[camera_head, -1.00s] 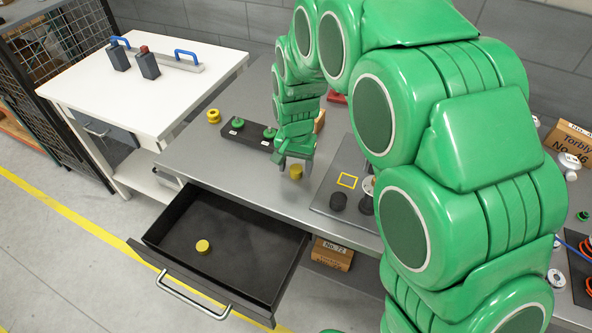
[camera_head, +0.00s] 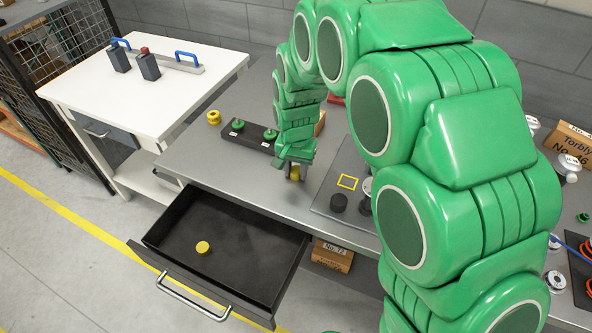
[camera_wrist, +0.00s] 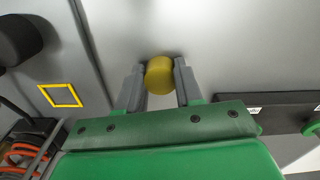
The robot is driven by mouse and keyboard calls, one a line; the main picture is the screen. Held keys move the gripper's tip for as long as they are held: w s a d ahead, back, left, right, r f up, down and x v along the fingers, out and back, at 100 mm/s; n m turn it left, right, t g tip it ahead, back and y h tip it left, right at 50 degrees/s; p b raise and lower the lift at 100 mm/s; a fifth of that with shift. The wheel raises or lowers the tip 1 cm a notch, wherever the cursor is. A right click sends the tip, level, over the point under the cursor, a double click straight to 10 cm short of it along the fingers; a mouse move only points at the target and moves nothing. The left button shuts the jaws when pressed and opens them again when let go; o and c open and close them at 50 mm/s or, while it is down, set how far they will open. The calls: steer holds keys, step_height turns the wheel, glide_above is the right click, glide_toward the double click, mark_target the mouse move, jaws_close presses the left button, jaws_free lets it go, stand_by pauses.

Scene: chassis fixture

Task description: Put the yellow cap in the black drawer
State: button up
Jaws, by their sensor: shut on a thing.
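My gripper (camera_head: 294,172) points down at the grey bench top and is shut on a yellow cap (camera_head: 295,177). In the wrist view the cap (camera_wrist: 159,75) sits between the two grey fingers of my gripper (camera_wrist: 160,85). Whether it still touches the bench I cannot tell. The black drawer (camera_head: 180,262) is pulled out below the bench's front edge, to the left of my gripper. Another yellow cap (camera_head: 203,248) lies on the drawer's floor. A further yellow cap (camera_head: 213,117) stands at the far left of the bench.
A black block (camera_head: 247,137) with green knobs lies behind my gripper on the left. A grey plate with a yellow square outline (camera_head: 347,182) and dark round parts (camera_head: 338,203) lies to the right. A white table (camera_head: 150,85) stands at the left. The air above the drawer is clear.

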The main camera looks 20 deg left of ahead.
steer(key=shift+r, duration=0.65)
step_height(320, 180, up, 2)
steer(key=shift+s+d+r, duration=0.1)
steer(key=s+d+r, duration=0.9)
steer(key=s, duration=0.2)
steer(key=n, duration=0.3)
glide_toward(244, 271)
steer(key=shift+f, duration=3.25)
steer(key=shift+f, duration=0.15)
